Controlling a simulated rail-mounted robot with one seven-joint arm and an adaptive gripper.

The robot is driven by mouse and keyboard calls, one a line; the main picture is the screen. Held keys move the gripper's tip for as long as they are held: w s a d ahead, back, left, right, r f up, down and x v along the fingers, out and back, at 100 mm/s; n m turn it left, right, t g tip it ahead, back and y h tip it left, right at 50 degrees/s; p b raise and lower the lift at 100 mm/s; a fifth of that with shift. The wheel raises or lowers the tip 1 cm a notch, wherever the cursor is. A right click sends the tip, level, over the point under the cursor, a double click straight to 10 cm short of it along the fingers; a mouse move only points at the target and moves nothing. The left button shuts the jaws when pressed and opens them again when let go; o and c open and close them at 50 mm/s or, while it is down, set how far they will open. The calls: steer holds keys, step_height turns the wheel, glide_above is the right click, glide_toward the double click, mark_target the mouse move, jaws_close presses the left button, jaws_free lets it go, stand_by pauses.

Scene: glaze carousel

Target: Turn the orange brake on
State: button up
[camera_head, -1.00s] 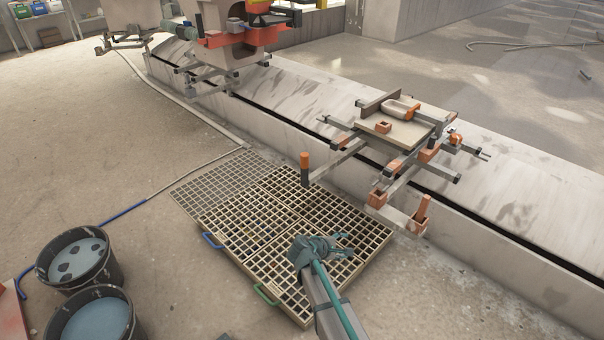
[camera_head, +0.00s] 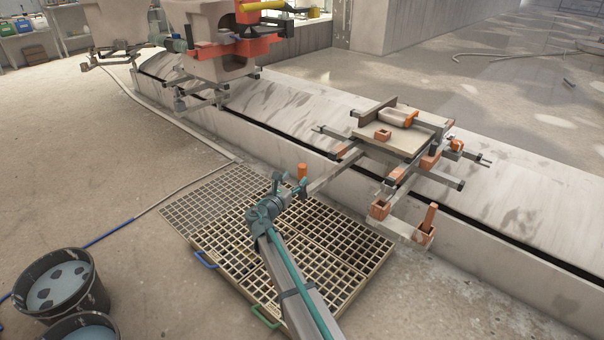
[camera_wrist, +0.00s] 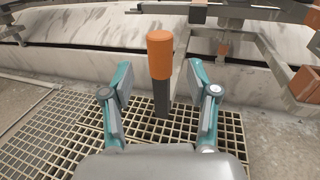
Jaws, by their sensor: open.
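The orange brake is an upright lever with an orange grip (camera_head: 302,171) on a dark post, at the near end of a grey bar reaching out from the carousel carriage. In the wrist view the orange grip (camera_wrist: 160,54) stands upright in the middle, just beyond the fingertips. My gripper (camera_head: 284,187) is open, close to the lever on its left in the head view. In the wrist view my gripper's fingers (camera_wrist: 160,85) are spread on either side of the dark post, with nothing held. Contact cannot be told.
The carriage's board (camera_head: 395,135) carries orange-brown blocks. A second orange-brown upright piece (camera_head: 430,217) stands at its near right. A metal grate (camera_head: 345,250) lies on the floor below. A low concrete rail wall (camera_head: 500,245) runs behind. Buckets (camera_head: 55,283) stand at lower left.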

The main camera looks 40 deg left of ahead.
mark_target(300, 173)
steer(key=b+x, duration=0.1)
steer(key=x, duration=0.4)
steer(key=shift+w+a+f+b, duration=0.1)
steer(key=shift+w+a+b, duration=0.1)
steer(key=shift+b, duration=0.1)
steer(key=shift+w, duration=0.6)
steer(key=shift+c, duration=0.3)
jaws_close()
